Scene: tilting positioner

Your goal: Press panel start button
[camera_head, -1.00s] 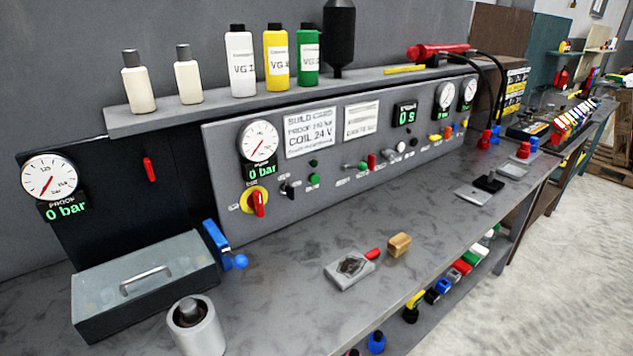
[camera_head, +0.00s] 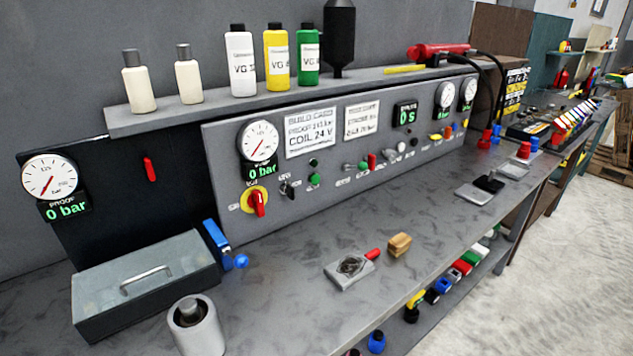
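The grey control panel (camera_head: 330,190) stands at the back of the bench under a shelf. A green button (camera_head: 314,180) sits on its left half, below a small dark green lamp or button (camera_head: 313,162). I cannot read which label marks start. A red and yellow rotary switch (camera_head: 257,202) is to the left, with a black key-like switch (camera_head: 290,189) between. A gauge (camera_head: 258,141) above reads 0 bar. More small controls, among them a red one (camera_head: 371,161), run to the right. My gripper is not in view.
A grey lidded box (camera_head: 146,284), a metal cylinder (camera_head: 195,326), a small grey block (camera_head: 349,269) and a wooden block (camera_head: 399,245) stand on the bench (camera_head: 290,275). Bottles line the shelf (camera_head: 215,104). The bench directly before the panel is mostly clear.

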